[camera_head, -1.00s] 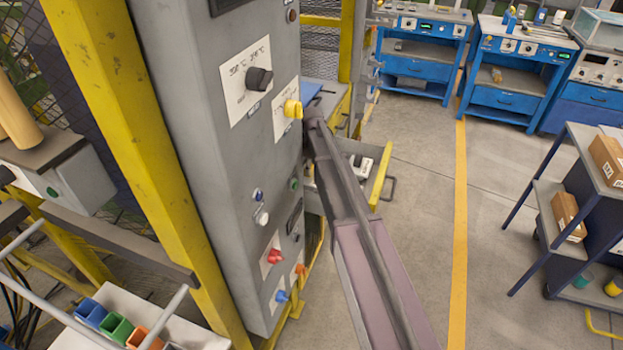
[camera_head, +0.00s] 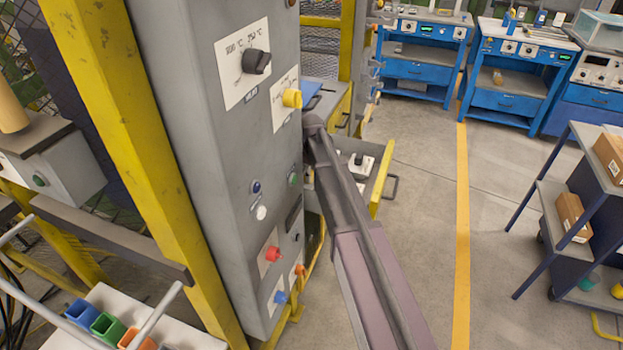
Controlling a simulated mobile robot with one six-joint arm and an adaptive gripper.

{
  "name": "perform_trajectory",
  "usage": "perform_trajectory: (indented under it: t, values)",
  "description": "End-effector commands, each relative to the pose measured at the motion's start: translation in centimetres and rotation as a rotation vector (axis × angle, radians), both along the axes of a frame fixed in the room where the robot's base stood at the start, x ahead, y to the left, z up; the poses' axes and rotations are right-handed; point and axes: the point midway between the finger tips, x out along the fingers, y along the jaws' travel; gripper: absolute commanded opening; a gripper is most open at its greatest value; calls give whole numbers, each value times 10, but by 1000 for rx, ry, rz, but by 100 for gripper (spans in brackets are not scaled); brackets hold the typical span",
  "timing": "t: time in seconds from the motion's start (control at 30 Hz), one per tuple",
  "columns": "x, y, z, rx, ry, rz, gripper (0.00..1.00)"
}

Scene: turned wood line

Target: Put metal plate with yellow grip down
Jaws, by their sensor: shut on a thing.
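My arm (camera_head: 352,225) reaches up from the bottom of the view and goes behind the grey control cabinet (camera_head: 225,170). My gripper is hidden there, past the cabinet's right edge. I cannot make out the metal plate with yellow grip in this view, so how it is held does not show.
The cabinet carries a black knob (camera_head: 256,62), a yellow knob (camera_head: 292,98) and several small buttons. An open drawer with a yellow front (camera_head: 381,180) stands behind my arm. Blue workbenches (camera_head: 515,75) stand at the back, a dark shelf cart (camera_head: 585,215) at right. Floor between is clear.

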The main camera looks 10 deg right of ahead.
Motion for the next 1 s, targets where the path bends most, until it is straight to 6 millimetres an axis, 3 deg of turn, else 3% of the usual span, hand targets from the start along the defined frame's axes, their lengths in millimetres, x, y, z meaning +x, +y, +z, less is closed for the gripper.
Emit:
perform_trajectory:
  t: [0.6,0.63,0.7,0.73,1.0]
  values:
    - [0,0,-7,0,0,0,2]
    - [0,0,-6,0,0,0,71]
    - [0,0,-6,0,0,0,92]
    - [0,0,-6,0,0,0,97]
    - [0,0,-6,0,0,0,97]
